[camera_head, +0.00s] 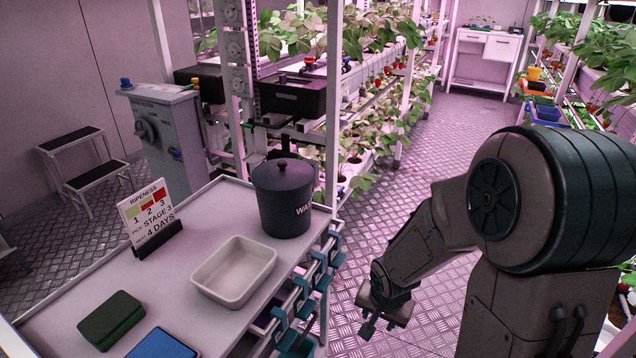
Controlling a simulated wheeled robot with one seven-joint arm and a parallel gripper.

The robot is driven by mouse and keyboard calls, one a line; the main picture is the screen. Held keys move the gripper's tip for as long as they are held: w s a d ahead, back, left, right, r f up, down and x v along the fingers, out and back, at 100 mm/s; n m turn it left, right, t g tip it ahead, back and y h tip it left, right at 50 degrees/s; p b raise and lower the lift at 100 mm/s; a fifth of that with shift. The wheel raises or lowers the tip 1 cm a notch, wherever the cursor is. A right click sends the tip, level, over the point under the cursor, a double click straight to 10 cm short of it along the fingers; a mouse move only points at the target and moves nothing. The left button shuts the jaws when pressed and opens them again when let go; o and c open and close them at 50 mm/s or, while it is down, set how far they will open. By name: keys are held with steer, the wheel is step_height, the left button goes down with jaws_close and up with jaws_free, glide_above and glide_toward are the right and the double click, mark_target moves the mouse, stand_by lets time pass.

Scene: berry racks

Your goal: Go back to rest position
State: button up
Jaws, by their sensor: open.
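My gripper (384,318) hangs at the end of my bent arm at the lower centre-right of the head view. It is open, points down over the metal floor and holds nothing that I can see. It is to the right of the white work table (205,215), apart from it. My arm's large upper joint fills the right side of the picture.
The table holds a dark lidded bin (282,200), an empty white tray (234,271), a ripeness sign (150,215), a green sponge (111,320) and a blue item (160,345). Plant racks (360,150) line both sides. The aisle floor (445,130) is clear.

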steer(key=s+r+n+p, duration=0.1)
steer(key=s+r+p, duration=0.3)
steer(key=r, duration=0.6)
steer(key=s+d+r+n+p, duration=0.1)
steer(key=s+r+p, duration=0.3)
steer(key=r, duration=0.6)
steer(key=s+r+n+p, duration=0.3)
steer(key=s+r+p, duration=0.1)
steer(key=r, duration=0.7)
steer(key=shift+d+p, duration=0.35)
steer(key=shift+p, duration=0.05)
steer(key=shift+o, duration=0.9)
steer(key=shift+s+a+r+n, duration=0.1)
steer(key=shift+s+r+n, duration=0.15)
steer(key=shift+s+n, duration=0.1)
